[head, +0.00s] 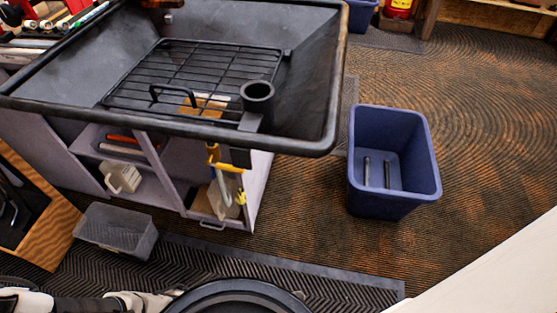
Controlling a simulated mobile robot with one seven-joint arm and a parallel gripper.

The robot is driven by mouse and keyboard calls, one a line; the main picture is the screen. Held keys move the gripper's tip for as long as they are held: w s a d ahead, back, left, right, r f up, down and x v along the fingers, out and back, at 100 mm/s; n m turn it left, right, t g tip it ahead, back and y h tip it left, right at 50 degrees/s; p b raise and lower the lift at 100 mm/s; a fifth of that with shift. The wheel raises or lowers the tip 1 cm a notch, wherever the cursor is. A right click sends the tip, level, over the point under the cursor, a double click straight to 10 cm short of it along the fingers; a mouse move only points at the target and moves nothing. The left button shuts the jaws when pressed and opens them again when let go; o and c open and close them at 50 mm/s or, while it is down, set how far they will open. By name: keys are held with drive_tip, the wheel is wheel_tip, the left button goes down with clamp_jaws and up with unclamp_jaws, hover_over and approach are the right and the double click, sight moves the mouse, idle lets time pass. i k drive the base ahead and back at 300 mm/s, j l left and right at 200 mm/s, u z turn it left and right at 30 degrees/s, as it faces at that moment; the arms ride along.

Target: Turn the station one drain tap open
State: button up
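A black basin (318,75) with a wire rack (190,68) in it stands on a grey-lilac cabinet. A yellow tap-like fitting (226,167) hangs under the basin's front edge, toward the right end of the cabinet. Its lever points right and slopes slightly down, and a pale curved tube (222,188) shows below it. I cannot tell whether the tap is open or shut, and I see no readable station number. Parts of my arm show at the bottom left, but my gripper is not in view.
A blue bin (428,178) with two dark rods stands on the carpet at right. A clear grey box (116,231) sits on the floor before the cabinet, left of the tap. A wooden unit (50,235) stands at far left. Ribbed mat (330,275) before the tap is clear.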

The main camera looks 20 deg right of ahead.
sight(225, 167)
drive_tip(key=z, duration=0.15)
drive_tip(key=k+j+z, duration=0.2)
drive_tip(key=k+z, duration=0.75)
drive_tip(key=i+j, duration=0.45)
